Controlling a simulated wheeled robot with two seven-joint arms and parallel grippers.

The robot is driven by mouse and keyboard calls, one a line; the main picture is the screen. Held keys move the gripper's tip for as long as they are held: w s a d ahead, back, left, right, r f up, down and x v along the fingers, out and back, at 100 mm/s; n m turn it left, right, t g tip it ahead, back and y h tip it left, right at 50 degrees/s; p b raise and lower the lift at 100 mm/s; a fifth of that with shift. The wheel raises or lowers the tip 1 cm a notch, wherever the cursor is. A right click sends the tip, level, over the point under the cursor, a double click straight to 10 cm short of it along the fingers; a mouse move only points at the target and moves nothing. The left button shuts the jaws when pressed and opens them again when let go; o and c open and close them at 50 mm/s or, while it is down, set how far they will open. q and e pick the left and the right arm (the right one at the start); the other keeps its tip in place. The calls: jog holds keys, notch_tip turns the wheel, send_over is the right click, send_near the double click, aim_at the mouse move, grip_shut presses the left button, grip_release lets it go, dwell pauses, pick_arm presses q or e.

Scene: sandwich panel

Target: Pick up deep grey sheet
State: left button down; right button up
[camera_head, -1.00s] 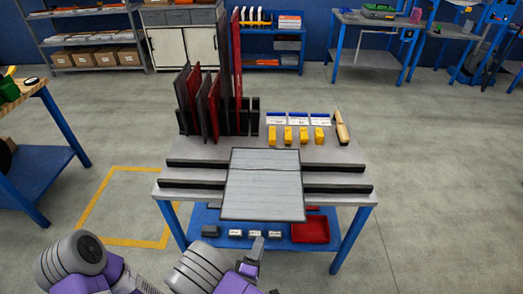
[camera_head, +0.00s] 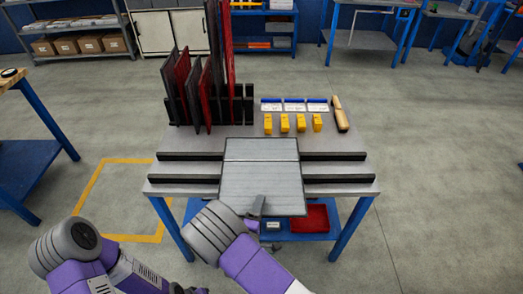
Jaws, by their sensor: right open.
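Several dark grey sheets stand upright in a black slotted rack (camera_head: 240,108) at the back left of the table, mixed with red sheets (camera_head: 182,78). One dark grey sheet (camera_head: 171,95) is at the left end, another (camera_head: 193,98) is near the middle, and a tall one (camera_head: 214,45) is behind. I cannot tell which one is the deep grey sheet.
The light grey panel (camera_head: 262,165) lies across black rails (camera_head: 335,179) on the table (camera_head: 340,145). Yellow blocks (camera_head: 285,123), blue-topped white labels and a wooden-handled tool (camera_head: 340,114) lie at the back right. A red tray (camera_head: 310,218) is on the lower shelf.

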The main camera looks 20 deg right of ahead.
grip_shut()
jog(key=shift+r, duration=0.1)
dwell(0.3)
